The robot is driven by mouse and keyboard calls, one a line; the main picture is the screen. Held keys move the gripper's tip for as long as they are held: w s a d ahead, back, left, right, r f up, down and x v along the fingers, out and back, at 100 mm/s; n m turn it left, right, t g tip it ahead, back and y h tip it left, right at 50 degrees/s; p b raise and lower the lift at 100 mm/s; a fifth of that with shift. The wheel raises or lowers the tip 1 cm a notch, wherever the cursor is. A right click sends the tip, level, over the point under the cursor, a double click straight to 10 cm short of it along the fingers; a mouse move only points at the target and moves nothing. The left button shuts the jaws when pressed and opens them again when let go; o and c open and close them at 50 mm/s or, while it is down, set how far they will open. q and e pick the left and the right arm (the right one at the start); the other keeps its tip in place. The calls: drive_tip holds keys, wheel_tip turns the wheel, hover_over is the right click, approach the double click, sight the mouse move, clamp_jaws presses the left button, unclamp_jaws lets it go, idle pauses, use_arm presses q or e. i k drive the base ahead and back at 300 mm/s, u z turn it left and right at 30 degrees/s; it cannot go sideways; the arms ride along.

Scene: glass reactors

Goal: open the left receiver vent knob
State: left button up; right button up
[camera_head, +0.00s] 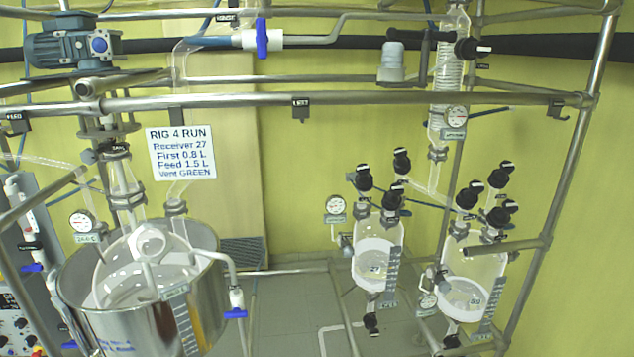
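The left receiver (377,247) is a glass vessel marked 27, with pale contents. Several black knobs with white marks sit on top of it: one at its upper left (363,180), one at the back (401,162) and a cluster at the front right (391,199). I cannot tell which is the vent knob, nor how far each is turned. A similar right receiver (475,268) stands beside it with its own black knobs (467,197). Neither of my grippers is in view.
A sign (182,152) reads RIG 4 RUN, Receiver 27, Vent GREEN. A steel vessel (84,318) stands at left. A horizontal frame rail (350,99) crosses above the receivers. A gauge (334,205) is left of the left receiver. Open floor (290,310) shows between.

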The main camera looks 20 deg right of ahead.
sight(363, 172)
drive_tip(key=u, duration=0.3)
drive_tip(key=k, duration=0.25)
drive_tip(key=z, duration=1.2)
drive_tip(key=i, duration=1.25)
drive_tip(key=u, duration=0.35)
